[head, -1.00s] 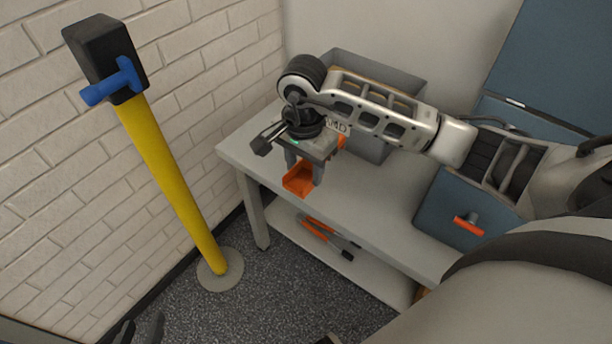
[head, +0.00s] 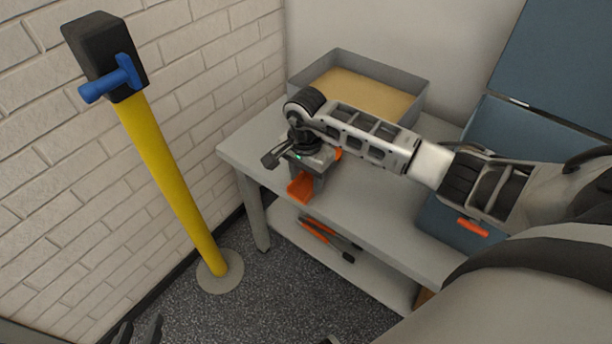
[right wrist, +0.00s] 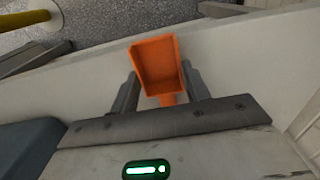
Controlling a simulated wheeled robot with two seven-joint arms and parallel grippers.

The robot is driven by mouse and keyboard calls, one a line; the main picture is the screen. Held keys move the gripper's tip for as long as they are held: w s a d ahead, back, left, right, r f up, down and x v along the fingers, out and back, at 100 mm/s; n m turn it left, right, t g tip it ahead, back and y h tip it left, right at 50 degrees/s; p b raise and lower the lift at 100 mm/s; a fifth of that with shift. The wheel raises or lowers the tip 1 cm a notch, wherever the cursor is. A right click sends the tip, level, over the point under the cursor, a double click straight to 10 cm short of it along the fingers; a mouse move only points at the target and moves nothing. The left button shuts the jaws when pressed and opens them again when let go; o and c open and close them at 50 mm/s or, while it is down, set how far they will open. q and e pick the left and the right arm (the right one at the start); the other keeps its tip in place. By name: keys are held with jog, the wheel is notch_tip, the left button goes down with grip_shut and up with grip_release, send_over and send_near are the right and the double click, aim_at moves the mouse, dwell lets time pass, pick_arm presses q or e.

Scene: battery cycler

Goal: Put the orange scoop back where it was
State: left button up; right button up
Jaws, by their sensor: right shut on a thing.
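The orange scoop (head: 300,189) is between the fingers of my right gripper (head: 306,182), over the left part of the grey bench. My right gripper is shut on the scoop. In the right wrist view the scoop (right wrist: 158,66) shows its open hollow, with its short handle end between the two fingers. Whether the scoop touches the bench top is hard to tell. A grey open bin (head: 382,75) with tan granular fill stands on the bench behind my right arm. My left gripper (head: 139,331) shows only in part at the bottom left edge, its two dark fingers apart.
An orange-handled tool (head: 325,236) lies on the bench's lower shelf. A yellow post (head: 170,180) with a black head and blue handle stands left of the bench. Blue cabinets (head: 545,70) stand at the right. The bench top (head: 365,215) in front of my arm is clear.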

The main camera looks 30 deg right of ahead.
jog(key=shift+f, duration=0.2)
jog(key=o, duration=1.2)
jog(key=shift+r, duration=0.1)
notch_tip(320, 180, up, 12)
jog(key=shift+s+r+p, duration=0.1)
jog(key=shift+r+p, duration=0.1)
jog(key=shift+p, duration=0.45)
jog(key=shift+a, duration=0.1)
